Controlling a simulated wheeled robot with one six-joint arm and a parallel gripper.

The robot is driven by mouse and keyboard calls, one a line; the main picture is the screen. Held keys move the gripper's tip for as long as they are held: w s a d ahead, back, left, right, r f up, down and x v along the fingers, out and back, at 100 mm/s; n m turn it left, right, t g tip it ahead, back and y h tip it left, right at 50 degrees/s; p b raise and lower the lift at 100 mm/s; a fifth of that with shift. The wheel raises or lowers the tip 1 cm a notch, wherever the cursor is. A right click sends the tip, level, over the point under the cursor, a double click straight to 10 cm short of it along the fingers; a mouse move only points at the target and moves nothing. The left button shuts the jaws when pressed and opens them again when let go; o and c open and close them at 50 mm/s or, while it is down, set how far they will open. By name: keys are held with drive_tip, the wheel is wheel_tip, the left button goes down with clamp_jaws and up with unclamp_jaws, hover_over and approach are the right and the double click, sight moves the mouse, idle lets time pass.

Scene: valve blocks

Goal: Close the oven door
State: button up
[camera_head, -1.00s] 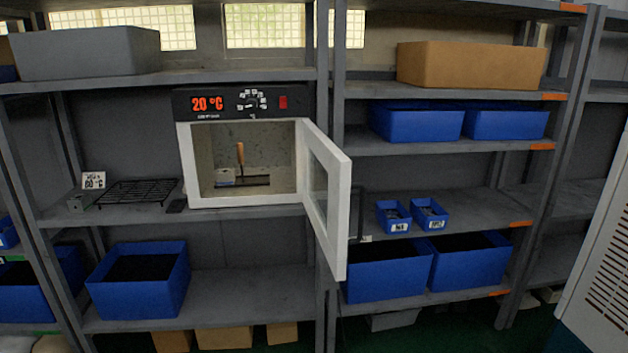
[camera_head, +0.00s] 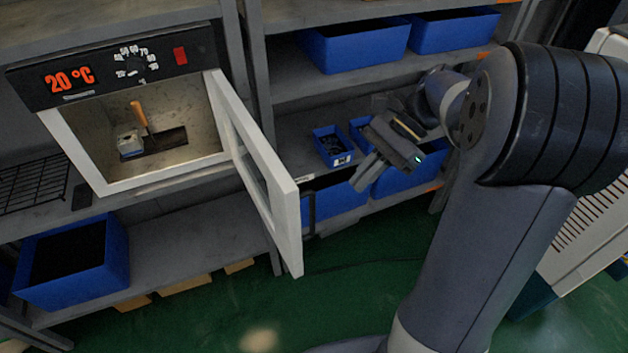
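The oven (camera_head: 120,185) stands on the left shelf. Its white-framed door (camera_head: 262,180) is hinged at the right and stands wide open, swung out toward me. A dark bar handle (camera_head: 309,214) shows at the door's outer side. Inside the chamber are a small grey block (camera_head: 130,142) and a tool with a wooden handle (camera_head: 139,116). My gripper (camera_head: 368,142) is in the air to the right of the door, apart from it, in front of the right shelves. Its fingers are partly hidden by angle, so their opening is unclear.
A control panel (camera_head: 120,70) above the chamber reads 20 °C. A wire rack (camera_head: 32,185) lies left of the oven. Small blue bins (camera_head: 332,146) and larger blue bins (camera_head: 355,42) fill the right shelves. The green floor (camera_head: 330,290) before the door is clear.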

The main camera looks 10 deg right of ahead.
drive_tip(key=shift+w+a, duration=0.1)
clamp_jaws()
approach(311, 222)
drive_tip(key=s+a+f, duration=0.3)
drive_tip(key=s, duration=0.1)
drive_tip(key=shift+s+a+p, duration=0.3)
drive_tip(key=shift+a+p, duration=0.15)
drive_tip(key=shift+a, duration=0.5)
drive_tip(key=shift+s+a+p, duration=0.25)
drive_tip(key=shift+a+p, duration=0.15)
drive_tip(key=shift+a, duration=0.5)
